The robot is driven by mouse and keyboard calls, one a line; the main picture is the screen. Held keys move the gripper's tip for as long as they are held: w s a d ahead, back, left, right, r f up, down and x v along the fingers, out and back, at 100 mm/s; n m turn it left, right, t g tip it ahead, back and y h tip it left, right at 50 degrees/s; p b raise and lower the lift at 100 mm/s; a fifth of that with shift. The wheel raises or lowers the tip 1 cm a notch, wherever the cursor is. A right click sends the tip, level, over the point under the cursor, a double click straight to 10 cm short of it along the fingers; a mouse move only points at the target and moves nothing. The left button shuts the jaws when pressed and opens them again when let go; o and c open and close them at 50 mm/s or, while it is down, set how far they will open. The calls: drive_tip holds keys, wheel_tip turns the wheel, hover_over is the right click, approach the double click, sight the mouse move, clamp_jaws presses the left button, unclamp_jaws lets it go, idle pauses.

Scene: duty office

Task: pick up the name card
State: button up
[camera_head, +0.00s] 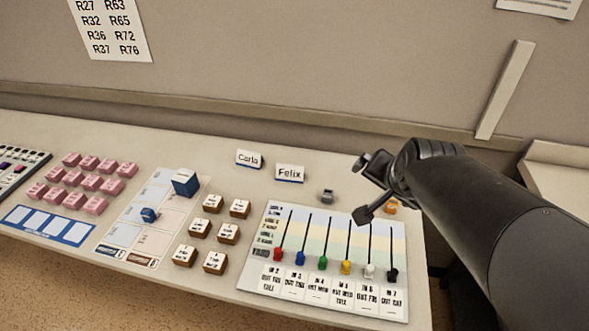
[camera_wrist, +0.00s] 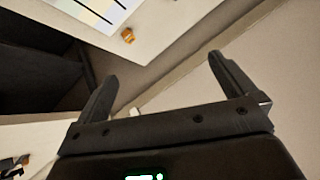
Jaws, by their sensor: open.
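Two small white name cards stand on the desk near its back edge in the head view. One reads "Carla" (camera_head: 249,159) and the other, to its right and slightly nearer, reads "Felix" (camera_head: 290,173). Each has a dark blue strip along its bottom. My gripper (camera_head: 362,189) is open and empty, to the right of both cards, above the right part of the desk. In the wrist view my gripper (camera_wrist: 160,85) has its fingers wide apart with nothing between them. Neither card shows in the wrist view.
A slider board (camera_head: 325,255) with coloured knobs lies nearest my gripper. A small grey object (camera_head: 327,196) stands behind it, and an orange one (camera_wrist: 128,35) is near the desk's right edge. Brown blocks (camera_head: 200,229) and pink blocks (camera_head: 93,184) stand further left. The wall rises behind.

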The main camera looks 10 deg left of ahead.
drive_tip(key=w+a+f+m+t+y, duration=0.2)
drive_tip(key=w+a+f+m, duration=0.3)
drive_tip(key=w+a+m, duration=0.3)
drive_tip(key=w+a+f+m+t+y, duration=0.15)
drive_tip(key=w+a+f+m, duration=0.35)
drive_tip(key=w+a, duration=0.5)
drive_tip(key=w+a+f+m+t, duration=0.1)
drive_tip(key=a+f+m+t, duration=0.1)
drive_tip(key=a+f+m, duration=0.5)
drive_tip(key=m+h, duration=0.4)
drive_tip(key=m, duration=0.7)
approach(290, 171)
drive_tip(key=shift+w, duration=0.1)
drive_tip(key=shift+w+f+h, duration=0.1)
drive_tip(key=shift+f+h, duration=0.15)
drive_tip(key=shift+t, duration=0.25)
drive_tip(key=x, duration=1)
drive_tip(key=shift+w+a+f, duration=0.15)
drive_tip(key=shift+a+f, duration=0.05)
drive_tip(key=shift+a, duration=0.05)
drive_tip(key=shift+c, duration=0.6)
drive_tip(key=c, duration=0.7)
